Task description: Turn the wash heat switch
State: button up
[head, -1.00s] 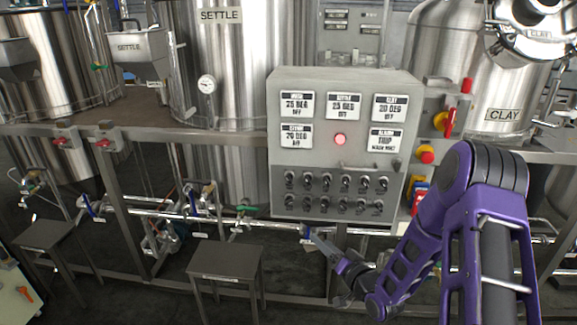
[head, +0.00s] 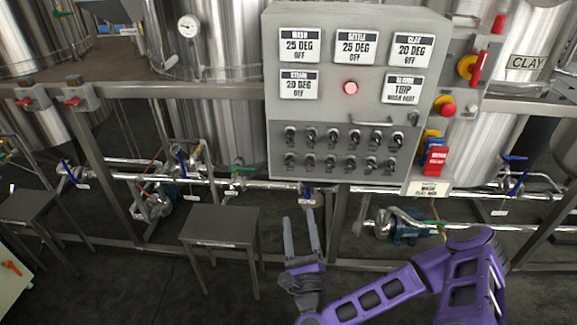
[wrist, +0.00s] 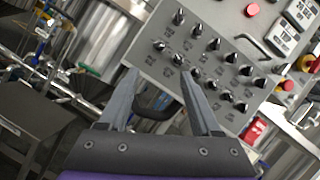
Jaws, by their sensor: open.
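The grey control panel (head: 428,100) has two rows of small toggle switches (head: 352,148) on its lower part; their labels are too small to read, so I cannot tell which is the wash heat switch. A display marked WASH (head: 299,46) reads 25 DEG OFF at the panel's upper left. My gripper (head: 300,222) is open and empty, pointing up, below the panel and apart from it. In the wrist view my gripper (wrist: 160,76) shows its two fingers spread, with the switch rows (wrist: 205,65) ahead of them, tilted in the picture.
A red light (head: 351,88) glows on the panel, and a display below CLAY reads TRIP WASH HEAT. A red-yellow rotary handle (head: 477,68) and a red button (head: 446,109) sit at right. A small table (head: 219,226) stands left of my gripper. Pipes run below the panel.

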aim_at(290, 164)
jog(key=x, duration=1.6)
jog(key=shift+w+r+p, duration=0.1)
jog(key=shift+r+p, duration=0.05)
jog(key=shift+p, duration=0.2)
grip_shut()
